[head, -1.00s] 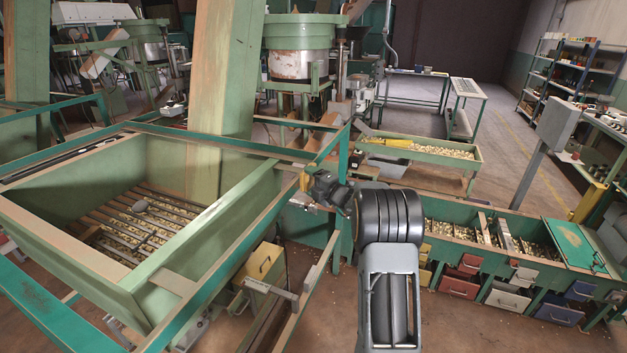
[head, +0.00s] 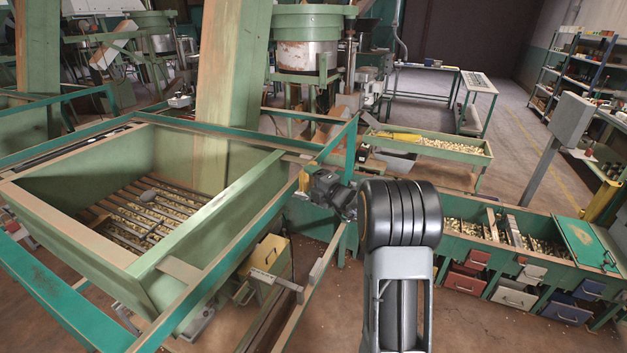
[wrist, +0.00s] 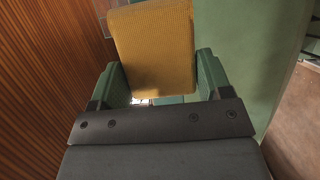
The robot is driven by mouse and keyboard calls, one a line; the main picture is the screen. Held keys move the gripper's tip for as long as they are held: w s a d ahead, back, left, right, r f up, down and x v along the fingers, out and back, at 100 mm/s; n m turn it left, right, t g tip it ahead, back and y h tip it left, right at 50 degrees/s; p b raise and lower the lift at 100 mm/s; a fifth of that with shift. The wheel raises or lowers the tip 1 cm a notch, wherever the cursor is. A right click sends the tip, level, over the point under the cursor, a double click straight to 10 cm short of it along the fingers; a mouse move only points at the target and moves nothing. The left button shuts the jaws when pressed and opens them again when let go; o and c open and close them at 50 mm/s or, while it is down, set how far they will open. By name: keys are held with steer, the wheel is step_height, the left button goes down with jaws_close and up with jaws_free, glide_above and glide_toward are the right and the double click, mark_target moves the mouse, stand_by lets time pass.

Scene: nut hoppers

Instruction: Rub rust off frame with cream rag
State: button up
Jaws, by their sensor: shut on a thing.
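My gripper (head: 311,182) is at the right corner of the large green hopper frame (head: 335,140). Its green fingers show in the wrist view (wrist: 160,75), shut on a mustard-yellow, ribbed cloth-like piece, which I take as the rag (wrist: 152,42). It looks yellow rather than cream. In the head view the rag (head: 303,181) is a small yellow patch at the gripper's tip, close to the frame. I cannot tell whether it touches. Brown, rust-like wear shows along the frame's rails. A green surface (wrist: 245,60) stands right of the rag in the wrist view.
The hopper's slatted tray (head: 130,215) holds nuts. A green trough with nuts (head: 440,147) stands behind the gripper. A green bench with drawers (head: 500,262) is at right. A yellow box (head: 268,258) hangs below the frame.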

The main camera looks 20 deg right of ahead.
mark_target(299, 183)
steer(key=shift+s+a, duration=1.35)
steer(key=shift+a, duration=0.1)
steer(key=s+d, duration=0.3)
steer(key=shift+r+p, duration=0.1)
steer(key=shift+p, duration=0.3)
steer(key=shift+s+d, duration=0.6)
steer(key=shift+s, duration=0.1)
steer(key=shift+s+d+p, duration=0.6)
steer(key=shift+s+d, duration=0.4)
steer(key=shift+s, duration=0.1)
